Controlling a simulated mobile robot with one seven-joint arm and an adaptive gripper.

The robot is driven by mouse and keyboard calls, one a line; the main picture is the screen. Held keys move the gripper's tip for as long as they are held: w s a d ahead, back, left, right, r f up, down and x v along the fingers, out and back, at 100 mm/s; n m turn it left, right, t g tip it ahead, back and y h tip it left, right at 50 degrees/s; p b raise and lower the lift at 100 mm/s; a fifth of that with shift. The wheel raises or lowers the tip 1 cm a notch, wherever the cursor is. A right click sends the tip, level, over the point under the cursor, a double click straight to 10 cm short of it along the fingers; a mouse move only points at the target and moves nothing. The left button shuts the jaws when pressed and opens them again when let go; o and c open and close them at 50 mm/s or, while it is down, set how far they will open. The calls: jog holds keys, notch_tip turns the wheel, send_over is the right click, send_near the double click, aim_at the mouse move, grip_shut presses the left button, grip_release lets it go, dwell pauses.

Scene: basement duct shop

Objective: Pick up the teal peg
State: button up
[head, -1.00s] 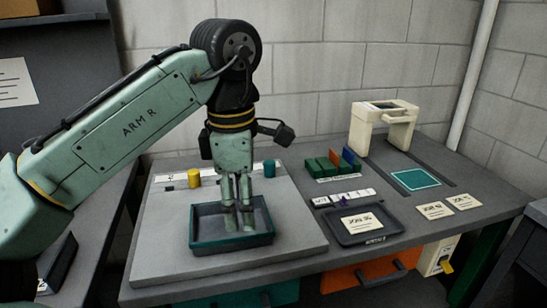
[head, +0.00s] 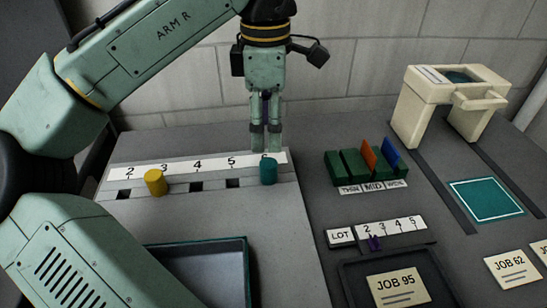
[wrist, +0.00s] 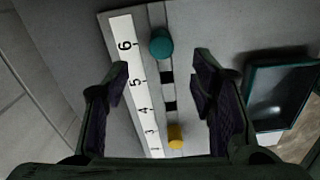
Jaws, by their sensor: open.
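The teal peg (head: 268,171) stands upright at the right end of the numbered strip (head: 215,164), by the 6. In the wrist view, the teal peg (wrist: 161,43) shows ahead of and roughly between my open fingers. My gripper (head: 265,146) is empty; in the head view its fingertips appear just above and behind the peg. The gripper also shows in the wrist view (wrist: 158,70), with one finger over the white number label.
A yellow peg (head: 155,182) stands in the same row by the 3, with empty square holes between. A teal-rimmed tray (head: 204,241) lies in front. Green blocks (head: 350,165) and a cream arch (head: 452,95) stand to the right.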

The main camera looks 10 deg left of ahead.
aim_at(268, 163)
jog(key=f, duration=0.3)
jog(key=shift+s+f, duration=0.2)
jog(key=shift+f, duration=0.2)
jog(key=shift+w+f+p, duration=0.1)
jog(key=shift+f+p, duration=0.6)
jog(key=shift+f, duration=2.2)
grip_shut()
